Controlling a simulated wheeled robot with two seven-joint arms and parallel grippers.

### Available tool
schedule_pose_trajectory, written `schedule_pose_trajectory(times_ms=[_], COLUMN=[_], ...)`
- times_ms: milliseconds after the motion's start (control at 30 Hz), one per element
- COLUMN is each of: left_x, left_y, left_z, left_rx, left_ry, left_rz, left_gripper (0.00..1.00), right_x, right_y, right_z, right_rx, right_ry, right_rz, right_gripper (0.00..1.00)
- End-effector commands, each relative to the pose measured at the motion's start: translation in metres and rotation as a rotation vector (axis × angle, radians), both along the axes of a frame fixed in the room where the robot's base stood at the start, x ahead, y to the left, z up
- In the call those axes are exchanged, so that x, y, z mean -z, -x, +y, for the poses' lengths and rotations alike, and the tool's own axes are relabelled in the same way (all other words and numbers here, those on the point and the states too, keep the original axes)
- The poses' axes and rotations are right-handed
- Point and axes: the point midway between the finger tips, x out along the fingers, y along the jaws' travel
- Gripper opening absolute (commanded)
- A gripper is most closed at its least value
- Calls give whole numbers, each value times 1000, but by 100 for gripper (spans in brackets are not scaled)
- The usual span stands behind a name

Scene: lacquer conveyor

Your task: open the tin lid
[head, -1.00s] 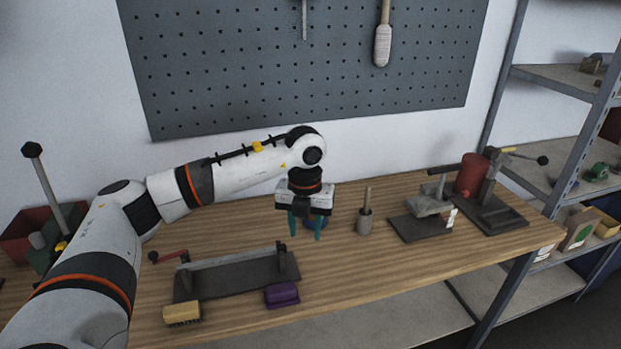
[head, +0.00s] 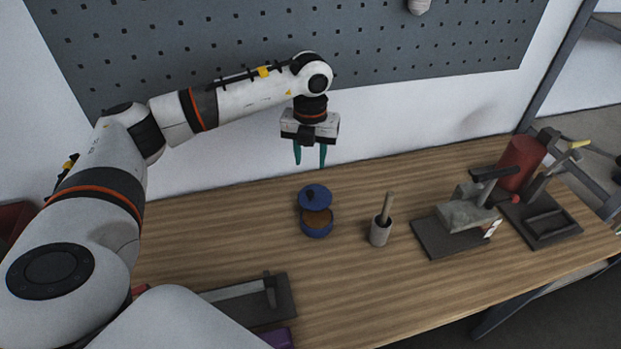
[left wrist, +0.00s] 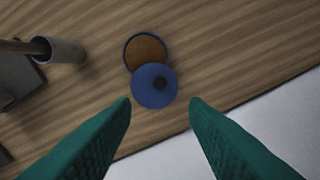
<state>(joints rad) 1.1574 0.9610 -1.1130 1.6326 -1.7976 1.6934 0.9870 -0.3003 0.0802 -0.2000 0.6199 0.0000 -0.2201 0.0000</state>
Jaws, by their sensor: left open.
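The blue tin (head: 317,231) stands on the wooden bench, its brown inside showing. Its round blue lid (head: 307,203) with a dark knob lies off-centre at the tin's back side, overlapping the rim and leaving much of the mouth uncovered. In the left wrist view the lid (left wrist: 148,93) covers one edge of the tin (left wrist: 147,51). I cannot tell whether the lid also touches the bench. My left gripper (head: 310,163) is open and empty, pointing down above and behind the lid, apart from it. Its green fingers also show in the left wrist view (left wrist: 160,104). My right gripper is not visible.
A cup with a stick (head: 380,232) stands right of the tin. Further right are a grey clamp device (head: 462,216) and a red cylinder (head: 521,163). A dark tray-like fixture (head: 262,310) lies at the front. The pegboard (head: 290,40) rises behind the bench.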

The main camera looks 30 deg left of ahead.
Motion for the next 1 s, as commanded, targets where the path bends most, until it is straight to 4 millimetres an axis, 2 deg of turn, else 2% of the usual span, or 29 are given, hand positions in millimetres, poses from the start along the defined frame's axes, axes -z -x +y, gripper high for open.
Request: schedule_pose_trajectory(times_ms=[300, 500, 700, 933, 1000], left_x=[61, 90, 102, 103, 103], left_y=[2, 1, 1, 1, 1], left_z=[0, 0, 0, 0, 0], left_rx=[0, -1, 1, 1, 1], left_ry=[-1, 0, -1, -1, -1], left_rz=[7, 3, 1, 1, 1], left_gripper=[41, 41, 41, 41, 31], right_x=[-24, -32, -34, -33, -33], right_y=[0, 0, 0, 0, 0], right_z=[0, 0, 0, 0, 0], right_rx=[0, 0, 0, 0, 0], right_ry=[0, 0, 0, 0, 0], right_rz=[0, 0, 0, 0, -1], right_gripper=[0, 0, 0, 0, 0])
